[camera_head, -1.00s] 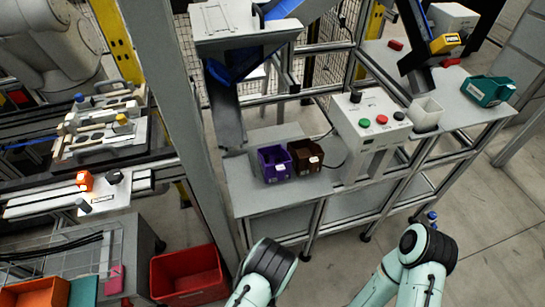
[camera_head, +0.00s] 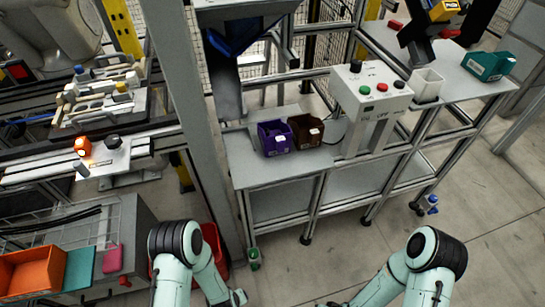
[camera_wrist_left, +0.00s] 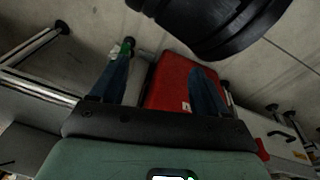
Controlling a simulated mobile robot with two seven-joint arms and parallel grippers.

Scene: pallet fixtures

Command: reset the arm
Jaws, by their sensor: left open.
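My left arm (camera_head: 182,262) is pale green with a black joint and is bent at the lower left of the head view. Its gripper cannot be made out there. In the left wrist view my left gripper (camera_wrist_left: 162,72) is open, with its two dark fingers apart and nothing between them. A red bin (camera_wrist_left: 170,82) lies below and beyond the fingers on the floor side; it also shows partly behind my left arm in the head view (camera_head: 213,240). My right arm (camera_head: 428,262) is bent at the lower right; its gripper is outside the frame.
A grey workbench (camera_head: 265,173) carries a purple bin (camera_head: 275,138), a brown bin (camera_head: 305,131) and a button box (camera_head: 370,88). A grey post (camera_head: 185,110) rises behind my left arm. An orange bin (camera_head: 35,272) stands at the left.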

